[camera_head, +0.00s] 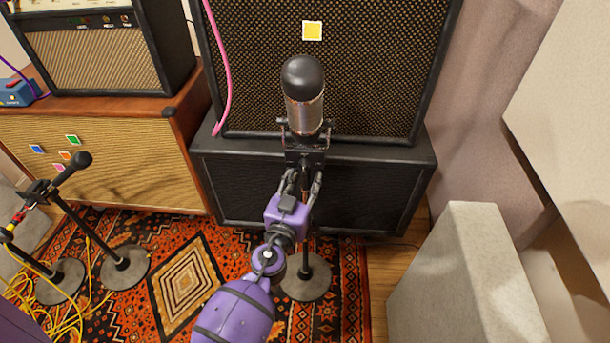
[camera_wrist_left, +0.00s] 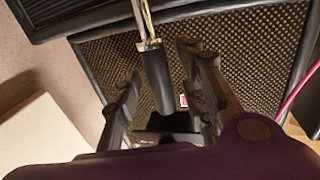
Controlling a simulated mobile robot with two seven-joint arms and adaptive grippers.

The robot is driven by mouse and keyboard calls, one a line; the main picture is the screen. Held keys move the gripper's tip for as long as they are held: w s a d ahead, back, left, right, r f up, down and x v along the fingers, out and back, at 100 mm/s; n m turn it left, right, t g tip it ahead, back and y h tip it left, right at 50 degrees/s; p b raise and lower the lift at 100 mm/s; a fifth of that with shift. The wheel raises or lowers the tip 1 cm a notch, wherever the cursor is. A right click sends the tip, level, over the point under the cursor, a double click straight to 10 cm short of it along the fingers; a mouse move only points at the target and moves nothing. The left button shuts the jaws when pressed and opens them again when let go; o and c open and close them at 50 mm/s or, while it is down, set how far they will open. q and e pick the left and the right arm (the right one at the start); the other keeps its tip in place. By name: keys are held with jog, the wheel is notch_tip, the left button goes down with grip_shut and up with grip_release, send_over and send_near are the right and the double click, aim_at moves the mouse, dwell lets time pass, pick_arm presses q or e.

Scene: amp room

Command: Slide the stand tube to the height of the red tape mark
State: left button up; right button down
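The microphone stand (camera_head: 306,258) stands in front of the black amp in the head view, with a large dark-topped microphone (camera_head: 303,85) upright on it. My purple left gripper (camera_head: 303,180) is just below the microphone's cradle, its fingers apart on either side of the upright stand tube (camera_head: 304,189). The left wrist view, which looks upside down, shows the open gripper fingers (camera_wrist_left: 164,65) with a dark part of the stand (camera_wrist_left: 156,82) between them and a shiny tube (camera_wrist_left: 147,20) beyond. My right gripper is out of view.
Two smaller microphone stands (camera_head: 125,265) and yellow cables (camera_head: 85,318) are at left. A grey block (camera_head: 460,275) is at right.

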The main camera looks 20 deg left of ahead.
pick_arm(q)
jog(key=shift+w, duration=0.3)
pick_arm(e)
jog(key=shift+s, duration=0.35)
pick_arm(q)
grip_shut()
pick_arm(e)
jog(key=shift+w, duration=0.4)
